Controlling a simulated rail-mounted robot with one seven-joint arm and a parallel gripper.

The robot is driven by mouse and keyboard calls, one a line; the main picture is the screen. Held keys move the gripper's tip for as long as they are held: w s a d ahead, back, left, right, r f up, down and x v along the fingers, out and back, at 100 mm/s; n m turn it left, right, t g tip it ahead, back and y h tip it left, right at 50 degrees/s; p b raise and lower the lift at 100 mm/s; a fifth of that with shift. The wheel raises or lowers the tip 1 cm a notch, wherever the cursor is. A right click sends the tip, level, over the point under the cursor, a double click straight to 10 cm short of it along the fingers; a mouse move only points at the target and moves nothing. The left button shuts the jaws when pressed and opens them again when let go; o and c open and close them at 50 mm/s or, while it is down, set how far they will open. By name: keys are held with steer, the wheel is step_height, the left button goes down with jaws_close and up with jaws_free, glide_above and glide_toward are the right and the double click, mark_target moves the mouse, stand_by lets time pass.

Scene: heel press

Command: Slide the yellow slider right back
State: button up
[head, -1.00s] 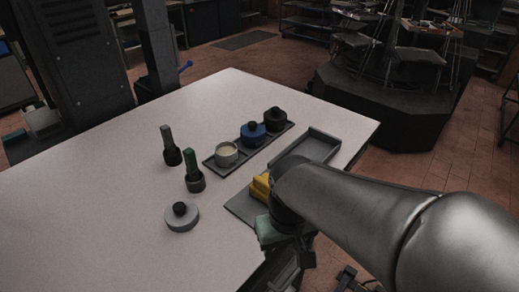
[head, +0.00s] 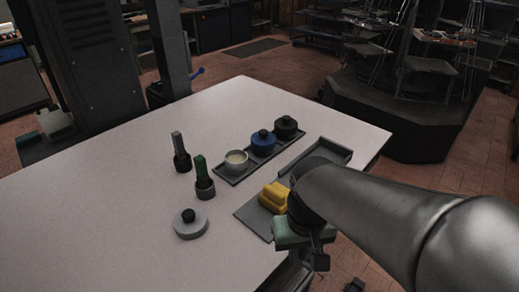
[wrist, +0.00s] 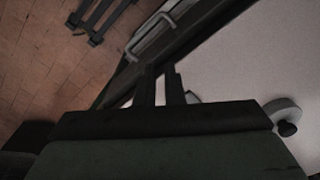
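The yellow slider (head: 273,198) is a stepped yellow block on a flat grey plate (head: 252,217) near the table's right front edge. My gripper (head: 320,262) is to the right of and nearer than the slider, apart from it, by the table edge. My arm hides part of the plate. In the wrist view the two dark fingers (wrist: 160,90) stand close together with a narrow gap, and I see nothing held between them. The slider does not show in the wrist view.
A grey tray (head: 330,149) lies behind my arm. A long tray (head: 228,178) holds a cream-filled cup, a blue pot and a black pot. Two upright tools (head: 203,178) and a round grey disc (head: 191,225) with a black knob stand left. The table's left side is clear.

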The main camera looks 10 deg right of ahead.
steer(key=w+d+r+m, duration=0.1)
steer(key=w, duration=0.3)
steer(key=w+d+r+m+g+y+b, duration=0.1)
steer(key=w+r+m, duration=0.1)
steer(key=w, duration=0.2)
steer(key=w+r+m, duration=0.2)
steer(key=w, duration=0.2)
steer(key=shift+d+r+g+y, duration=0.25)
steer(key=shift+d+g+y, duration=0.05)
steer(key=shift+d, duration=0.1)
jaws_close()
steer(key=m+g+y+b, duration=0.1)
steer(key=m+y+b, duration=0.1)
steer(key=m, duration=0.4)
glide_toward(283, 189)
steer(key=f, duration=0.4)
steer(key=shift+w+a+f, duration=0.1)
steer(key=shift+a+f, duration=0.1)
steer(key=shift+f, duration=0.2)
steer(key=s+a, duration=0.1)
steer(key=s+a+p, duration=0.1)
steer(key=shift+a+f, duration=0.3)
steer(key=shift+a, duration=0.05)
steer(key=shift+s+a, duration=0.25)
steer(key=shift+a, duration=0.1)
steer(key=shift+s+a+f, duration=0.1)
steer(key=shift+s+a, duration=0.7)
steer(key=shift+a, duration=0.35)
steer(key=shift+s+a, duration=0.85)
steer(key=shift+a, duration=0.3)
